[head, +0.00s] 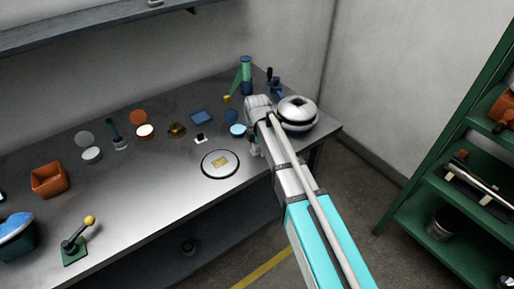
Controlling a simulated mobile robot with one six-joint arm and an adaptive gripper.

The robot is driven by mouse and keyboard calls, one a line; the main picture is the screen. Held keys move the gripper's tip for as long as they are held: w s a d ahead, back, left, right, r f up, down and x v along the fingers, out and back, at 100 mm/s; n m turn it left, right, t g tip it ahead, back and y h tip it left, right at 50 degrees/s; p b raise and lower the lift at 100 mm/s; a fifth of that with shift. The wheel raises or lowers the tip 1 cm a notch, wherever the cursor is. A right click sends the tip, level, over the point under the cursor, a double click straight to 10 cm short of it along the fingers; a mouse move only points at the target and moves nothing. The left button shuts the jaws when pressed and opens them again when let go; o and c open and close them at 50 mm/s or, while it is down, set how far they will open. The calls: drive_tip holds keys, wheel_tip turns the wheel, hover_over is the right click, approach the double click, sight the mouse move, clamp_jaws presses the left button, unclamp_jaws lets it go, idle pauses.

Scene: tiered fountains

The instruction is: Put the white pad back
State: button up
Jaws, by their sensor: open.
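No object is clearly identifiable as the white pad. A small white piece with a dark part (200,138) lies on the grey metal bench (140,190). A round, dark-rimmed white disc (208,169) lies nearer the front edge, with a tan square (220,162) on it. My gripper (255,150) points down at the bench's right part, right of the disc and just below a light-blue round tin (238,130). It is open, small and partly hidden by my arm; I see nothing held.
An orange bin (48,180) and a yellow-knobbed lever (75,245) are left. The front middle is clear.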

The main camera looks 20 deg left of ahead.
drive_tip(key=shift+r, duration=0.1)
wheel_tip(320, 180, up, 12)
drive_tip(key=p, duration=1.2)
idle(0.9)
drive_tip(key=s+d+m, duration=0.3)
drive_tip(key=d+m, duration=0.6)
drive_tip(key=d, duration=0.3)
drive_tip(key=s+d+m, duration=0.4)
drive_tip(key=d+m, duration=0.6)
drive_tip(key=d, duration=0.3)
drive_tip(key=s+d+m, duration=0.4)
drive_tip(key=d+m, duration=0.5)
drive_tip(key=d, duration=0.3)
drive_tip(key=shift+d, duration=0.2)
